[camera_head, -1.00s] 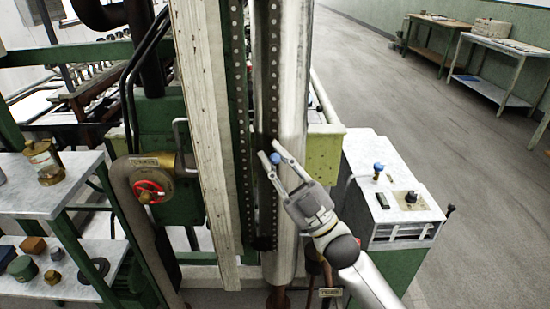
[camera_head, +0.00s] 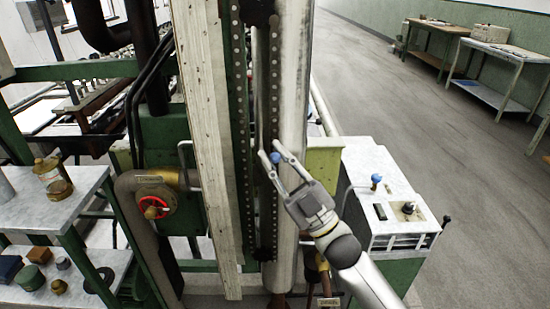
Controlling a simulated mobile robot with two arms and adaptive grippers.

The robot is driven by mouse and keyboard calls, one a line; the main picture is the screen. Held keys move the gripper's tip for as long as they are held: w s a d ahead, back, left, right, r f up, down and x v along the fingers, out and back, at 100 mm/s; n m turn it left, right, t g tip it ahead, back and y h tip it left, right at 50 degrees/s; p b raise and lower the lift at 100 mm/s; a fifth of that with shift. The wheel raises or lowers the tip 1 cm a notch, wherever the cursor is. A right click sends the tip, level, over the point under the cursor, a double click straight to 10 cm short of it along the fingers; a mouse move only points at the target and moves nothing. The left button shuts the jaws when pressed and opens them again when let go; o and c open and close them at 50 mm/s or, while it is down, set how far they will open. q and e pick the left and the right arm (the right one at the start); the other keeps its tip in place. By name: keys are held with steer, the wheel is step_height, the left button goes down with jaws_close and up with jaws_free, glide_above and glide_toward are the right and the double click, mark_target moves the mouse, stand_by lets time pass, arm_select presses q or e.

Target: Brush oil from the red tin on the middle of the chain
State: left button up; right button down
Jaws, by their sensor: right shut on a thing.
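A long dark chain (camera_head: 273,95) runs up and down in two strands on a tall machine frame, between a top sprocket (camera_head: 259,10) and a bottom sprocket (camera_head: 263,254). My right gripper (camera_head: 270,154) comes in from the lower right. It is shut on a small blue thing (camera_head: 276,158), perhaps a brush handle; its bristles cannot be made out. The fingertips are in front of the right strand, around its middle height; I cannot tell whether anything touches it. I cannot make out a red tin. My left gripper is not in view.
A red handwheel (camera_head: 152,207) sits on a pipe left of the frame. A green cabinet (camera_head: 375,185) with a pale top stands at the right.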

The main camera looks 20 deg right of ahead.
arm_select(q)
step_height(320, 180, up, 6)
steer(key=p, duration=0.6)
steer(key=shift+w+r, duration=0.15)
arm_select(e)
steer(key=shift+r, duration=3.6)
steer(key=shift+f+b, duration=2.55)
steer(key=shift+f, duration=1)
steer(key=shift+d+f, duration=0.1)
steer(key=shift+f, duration=0.05)
arm_select(q)
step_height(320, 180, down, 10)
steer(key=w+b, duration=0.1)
steer(key=b, duration=0.4)
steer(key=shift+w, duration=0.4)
arm_select(e)
step_height(320, 180, down, 7)
steer(key=shift+r, duration=0.2)
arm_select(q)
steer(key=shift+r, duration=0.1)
